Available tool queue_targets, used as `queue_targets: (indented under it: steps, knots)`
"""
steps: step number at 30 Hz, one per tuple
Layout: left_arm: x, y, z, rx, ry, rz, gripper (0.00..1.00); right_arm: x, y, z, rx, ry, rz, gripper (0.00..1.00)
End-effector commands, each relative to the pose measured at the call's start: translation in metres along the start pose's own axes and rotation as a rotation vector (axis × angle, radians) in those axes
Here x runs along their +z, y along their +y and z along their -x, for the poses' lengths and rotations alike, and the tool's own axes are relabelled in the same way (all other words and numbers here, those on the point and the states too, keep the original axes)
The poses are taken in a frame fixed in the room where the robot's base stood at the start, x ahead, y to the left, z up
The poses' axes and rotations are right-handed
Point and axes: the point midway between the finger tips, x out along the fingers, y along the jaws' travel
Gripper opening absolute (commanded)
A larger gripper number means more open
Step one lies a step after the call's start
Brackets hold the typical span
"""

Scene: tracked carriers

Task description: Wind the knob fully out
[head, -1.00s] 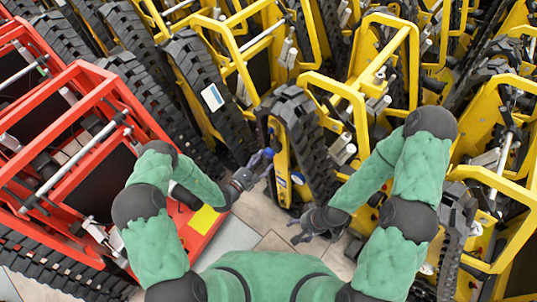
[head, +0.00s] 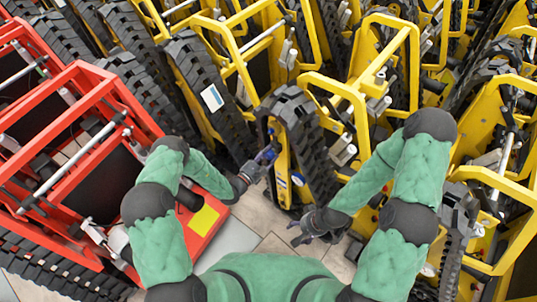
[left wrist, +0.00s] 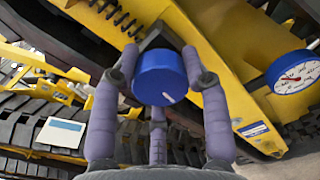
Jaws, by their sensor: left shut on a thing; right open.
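A blue knob (left wrist: 161,78) with a white mark on its face fills the middle of the left wrist view. It sits on the side of a yellow tracked carrier (head: 281,165). My left gripper (left wrist: 158,82) has its fingers on both sides of the knob and is shut on it. In the head view my left gripper (head: 266,157) is at the carrier's side, and the knob is mostly hidden there. My right gripper (head: 303,232) is open and empty, low in front of the same carrier's black track (head: 309,150).
A round gauge with a blue rim (left wrist: 293,73) is right of the knob in the wrist view. A red carrier (head: 165,120) stands at the left, close to my left arm. More yellow carriers crowd the back and right. Bare floor (head: 255,215) shows between my arms.

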Motion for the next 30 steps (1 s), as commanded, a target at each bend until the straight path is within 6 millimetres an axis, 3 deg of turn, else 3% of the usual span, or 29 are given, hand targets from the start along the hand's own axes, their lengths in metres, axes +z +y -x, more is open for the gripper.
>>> queue_targets:
  steps: [10, 30]
  knots:
    - [0.001, 0.000, 0.000, -0.001, -0.002, 0.077, 0.13, 0.000, -0.001, 0.003, 0.000, 0.000, 0.000, 0.70]
    - [0.001, 0.001, -0.001, -0.002, -0.003, 0.527, 0.13, 0.000, -0.004, 0.011, 0.000, 0.000, 0.000, 0.70]
